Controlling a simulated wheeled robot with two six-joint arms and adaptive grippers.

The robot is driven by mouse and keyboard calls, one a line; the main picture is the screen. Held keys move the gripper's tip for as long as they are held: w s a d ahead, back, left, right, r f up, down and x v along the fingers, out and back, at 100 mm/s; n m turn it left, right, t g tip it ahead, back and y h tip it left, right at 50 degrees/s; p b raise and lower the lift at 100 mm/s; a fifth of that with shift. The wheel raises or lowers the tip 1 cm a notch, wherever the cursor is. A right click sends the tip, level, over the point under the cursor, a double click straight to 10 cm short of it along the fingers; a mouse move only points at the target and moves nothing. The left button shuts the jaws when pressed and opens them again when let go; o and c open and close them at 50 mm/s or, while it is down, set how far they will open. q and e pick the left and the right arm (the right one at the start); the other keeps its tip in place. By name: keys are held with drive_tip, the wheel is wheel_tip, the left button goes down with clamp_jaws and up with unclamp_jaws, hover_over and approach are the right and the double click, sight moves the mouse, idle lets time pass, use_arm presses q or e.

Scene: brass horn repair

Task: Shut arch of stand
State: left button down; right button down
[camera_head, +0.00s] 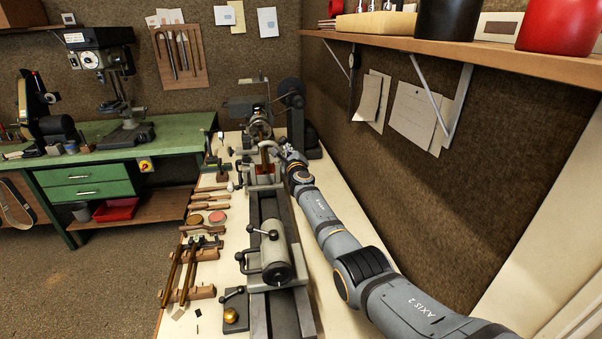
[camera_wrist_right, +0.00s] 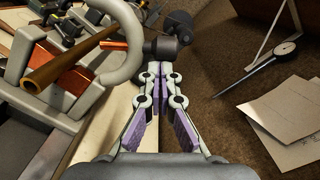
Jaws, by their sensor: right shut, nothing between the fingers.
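The stand (camera_head: 262,180) sits on the bed of the lathe, with a pale grey curved arch (camera_head: 267,146) at its top. In the right wrist view the arch (camera_wrist_right: 126,52) is a thick grey hoop at the upper left, beside a brass tube (camera_wrist_right: 62,71) and a copper-coloured block (camera_wrist_right: 58,96). I cannot tell whether the arch is fully seated on the stand. My right gripper (camera_head: 283,148) is just right of the arch. In the wrist view its fingertips (camera_wrist_right: 160,70) are together and empty; I cannot tell whether they touch the arch. My left gripper is out of view.
The lathe tailstock (camera_head: 270,252) stands nearer on the bed. Hand tools (camera_head: 212,197) and a wooden rack (camera_head: 190,272) lie left of it. The brown wall (camera_head: 400,175) and a shelf (camera_head: 450,52) bound the right side. A dial gauge (camera_wrist_right: 265,65) hangs on the wall.

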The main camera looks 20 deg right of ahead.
sight(276, 144)
drive_tip(key=n, duration=0.1)
drive_tip(key=a+n, duration=0.1)
drive_tip(key=w+a+n+p, duration=0.1)
drive_tip(key=shift+a+r+n, duration=0.15)
drive_tip(key=shift+r+n, duration=0.15)
drive_tip(key=shift+r, duration=0.1)
drive_tip(key=shift+w+a, duration=0.15)
drive_tip(key=shift+a, duration=0.6)
drive_tip(key=shift+w+a+f+b, duration=0.1)
drive_tip(key=shift+w+a+b, duration=0.1)
drive_tip(key=shift+a, duration=0.2)
drive_tip(key=shift+w+a+b, duration=0.1)
drive_tip(key=shift+a+b, duration=0.05)
drive_tip(key=shift+a, duration=0.25)
drive_tip(key=shift+a, duration=0.15)
drive_tip(key=shift+s, duration=0.1)
